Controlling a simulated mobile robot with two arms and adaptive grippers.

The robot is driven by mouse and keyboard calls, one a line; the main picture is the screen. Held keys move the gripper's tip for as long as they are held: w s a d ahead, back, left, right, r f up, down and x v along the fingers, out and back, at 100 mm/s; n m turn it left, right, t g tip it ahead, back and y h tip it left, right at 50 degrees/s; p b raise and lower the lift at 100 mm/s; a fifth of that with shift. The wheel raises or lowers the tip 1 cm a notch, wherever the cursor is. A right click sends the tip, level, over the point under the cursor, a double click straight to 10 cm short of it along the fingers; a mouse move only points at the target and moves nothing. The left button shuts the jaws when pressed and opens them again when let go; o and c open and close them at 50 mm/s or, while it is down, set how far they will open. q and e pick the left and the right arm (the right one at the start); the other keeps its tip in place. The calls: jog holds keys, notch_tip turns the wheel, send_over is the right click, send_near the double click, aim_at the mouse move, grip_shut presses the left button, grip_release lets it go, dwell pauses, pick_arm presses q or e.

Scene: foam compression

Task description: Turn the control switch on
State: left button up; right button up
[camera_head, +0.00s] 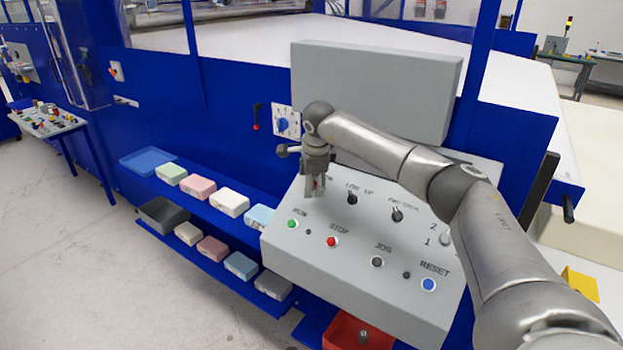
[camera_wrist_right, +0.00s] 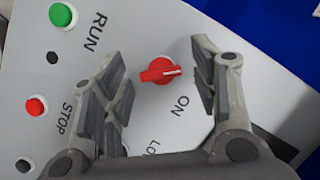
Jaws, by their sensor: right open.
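The control switch is a red rotary knob (camera_wrist_right: 158,71) beside the word ON on the grey control panel (camera_head: 330,275). In the right wrist view its pale pointer line points roughly toward the right finger. My right gripper (camera_head: 315,190) hangs over the panel's upper left corner and mostly hides the knob in the head view. It is open, and its two fingers (camera_wrist_right: 163,92) stand on either side of the knob. My left gripper is not in view.
The panel also carries a green RUN button (camera_head: 292,224), a red STOP button (camera_head: 331,241), a blue RESET button (camera_head: 428,284) and black knobs (camera_head: 352,198). A grey box (camera_head: 385,90) stands behind. Foam blocks (camera_head: 200,187) sit on blue shelves at left.

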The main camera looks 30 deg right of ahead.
jog(key=c, duration=1)
jog(key=shift+f+m+b, duration=0.25)
jog(key=shift+m+b, duration=0.35)
jog(key=shift+b, duration=0.4)
jog(key=m+h+b, duration=0.1)
jog(key=m+b, duration=0.3)
jog(key=b, duration=0.1)
jog(key=m+t+h+b, duration=0.1)
jog(key=m+b, duration=0.3)
jog(key=b, duration=0.1)
jog(key=m+t+h+b, duration=0.1)
jog(key=m+h+b, duration=0.1)
jog(key=b, duration=0.3)
jog(key=shift+s+a+f+m, duration=0.1)
jog(key=shift+a+m, duration=0.15)
jog(key=shift+m, duration=0.65)
jog(key=shift+m+h+b, duration=0.5)
jog(key=shift+m+b, duration=0.9)
jog(key=shift+r, duration=0.2)
jog(key=o, duration=1)
